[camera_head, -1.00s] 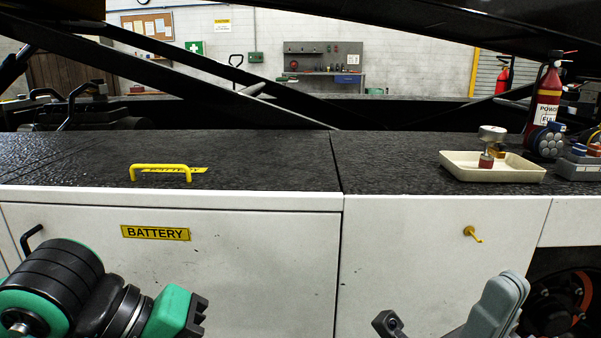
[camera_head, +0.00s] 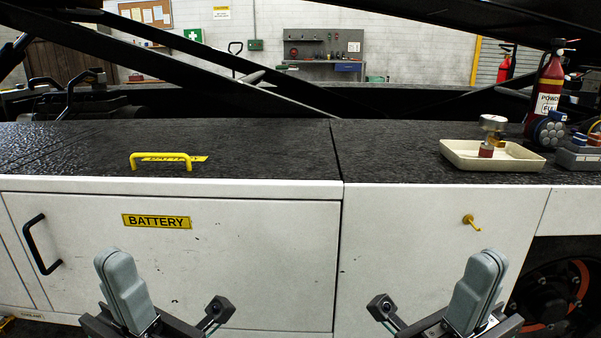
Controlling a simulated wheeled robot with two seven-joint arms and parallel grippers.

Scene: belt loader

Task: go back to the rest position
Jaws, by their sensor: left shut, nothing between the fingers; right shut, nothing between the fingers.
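My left gripper (camera_head: 124,290) is at the bottom left in the head view, in front of the white battery door. My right gripper (camera_head: 475,292) is at the bottom right, in front of the white panel to the right of that door. Both grippers are shut with nothing in them. They stand about level and mirror each other, apart from the loader's side and touching nothing that I can see. The lower parts of both are cut off by the picture's bottom edge.
The battery door (camera_head: 255,255) has a black handle (camera_head: 38,245). A yellow handle (camera_head: 160,156) stands on the dark top. A cream tray (camera_head: 470,163) with a gauge (camera_head: 491,130), a red extinguisher (camera_head: 547,90) and a grey holder (camera_head: 580,158) are at the right. A yellow hook (camera_head: 471,222) juts from the panel.

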